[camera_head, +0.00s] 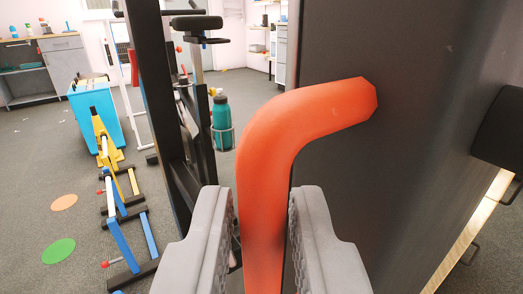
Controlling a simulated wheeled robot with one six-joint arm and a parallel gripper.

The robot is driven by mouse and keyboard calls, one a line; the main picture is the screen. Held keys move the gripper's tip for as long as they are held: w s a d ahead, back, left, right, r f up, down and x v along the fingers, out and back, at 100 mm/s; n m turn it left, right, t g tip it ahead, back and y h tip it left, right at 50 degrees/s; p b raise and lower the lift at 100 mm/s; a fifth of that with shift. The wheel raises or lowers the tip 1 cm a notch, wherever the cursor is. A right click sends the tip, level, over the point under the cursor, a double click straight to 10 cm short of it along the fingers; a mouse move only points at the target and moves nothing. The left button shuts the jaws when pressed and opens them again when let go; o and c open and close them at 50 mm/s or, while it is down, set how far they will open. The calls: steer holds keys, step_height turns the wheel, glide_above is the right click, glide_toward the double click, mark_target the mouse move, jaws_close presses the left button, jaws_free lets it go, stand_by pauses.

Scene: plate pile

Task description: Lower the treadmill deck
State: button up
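The treadmill deck (410,150) stands folded up as a large dark grey panel, filling much of the right side. An orange bent lever (264,175) rises in front of it and curves right at the top, its end over the panel. My gripper (260,205) has its two grey fingers on either side of the lever's lower, upright part. A narrow gap shows between the left finger and the lever; the right finger is very close to it. The fingers look open around the lever. The lever's lower end is out of view.
A dark upright post (152,95) stands just left of the lever. An exercise bike seat (196,23) and a teal bottle (221,120) are behind. Colored hurdles (118,190) and a blue bin (97,112) stand at left.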

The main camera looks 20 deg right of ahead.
steer(key=shift+w+d, duration=0.25)
steer(key=shift+w, duration=0.45)
steer(key=shift+c, duration=0.2)
jaws_close()
steer(key=shift+s, duration=0.1)
steer(key=s+d+f+m+t, duration=0.1)
steer(key=s+d+f, duration=0.1)
steer(key=s, duration=0.7)
steer(key=s+d+f+m+t+h, duration=0.1)
steer(key=s+d, duration=0.3)
steer(key=s, duration=0.6)
steer(key=s+d+f+m+t, duration=0.1)
steer(key=s+d+f, duration=0.2)
steer(key=s, duration=0.7)
steer(key=shift+d+f+t+h, duration=0.3)
steer(key=shift+f+h, duration=0.05)
steer(key=shift+h, duration=0.05)
